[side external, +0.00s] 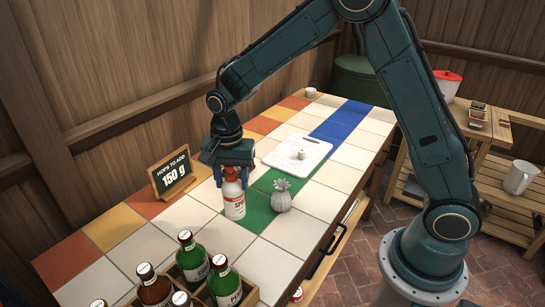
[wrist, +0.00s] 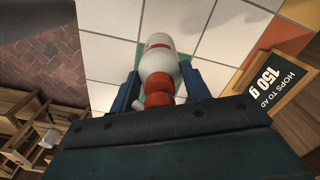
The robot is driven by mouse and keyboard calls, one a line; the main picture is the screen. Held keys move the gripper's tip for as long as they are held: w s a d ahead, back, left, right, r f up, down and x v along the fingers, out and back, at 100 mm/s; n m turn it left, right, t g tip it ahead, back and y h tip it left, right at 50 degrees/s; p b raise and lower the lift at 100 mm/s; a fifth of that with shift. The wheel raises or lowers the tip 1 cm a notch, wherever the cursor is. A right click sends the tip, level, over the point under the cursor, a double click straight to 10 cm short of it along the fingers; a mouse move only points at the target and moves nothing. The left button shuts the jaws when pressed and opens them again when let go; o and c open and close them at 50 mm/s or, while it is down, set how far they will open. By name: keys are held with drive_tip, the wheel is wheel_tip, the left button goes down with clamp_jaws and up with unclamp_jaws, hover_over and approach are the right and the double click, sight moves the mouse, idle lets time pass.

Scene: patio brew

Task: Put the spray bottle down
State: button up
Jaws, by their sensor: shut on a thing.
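The spray bottle (side external: 234,200) is white with an orange-red top and red lettering. It is upright, at the edge of the green tiles on the tiled counter (side external: 290,232). My gripper (side external: 232,173) is above it with its fingers around the bottle's upper part, shut on it. In the wrist view the bottle (wrist: 160,72) is between the two blue fingers (wrist: 158,92), its orange neck toward the gripper body. I cannot tell for sure whether its base touches the tiles.
A grey hop-shaped ornament (side external: 281,196) stands close right of the bottle. A chalkboard sign (side external: 172,175) reading 150 g stands to the left, also in the wrist view (wrist: 272,88). A crate of bottles (side external: 248,292) is at the front. A white board (side external: 297,152) lies behind.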

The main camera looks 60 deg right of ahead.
sight(230, 168)
drive_tip(key=shift+f, duration=4.1)
drive_tip(key=shift+f, duration=0.15)
drive_tip(key=o, duration=1.5)
wheel_tip(230, 168, up, 12)
drive_tip(key=shift+f, duration=0.2)
drive_tip(key=shift+r, duration=0.35)
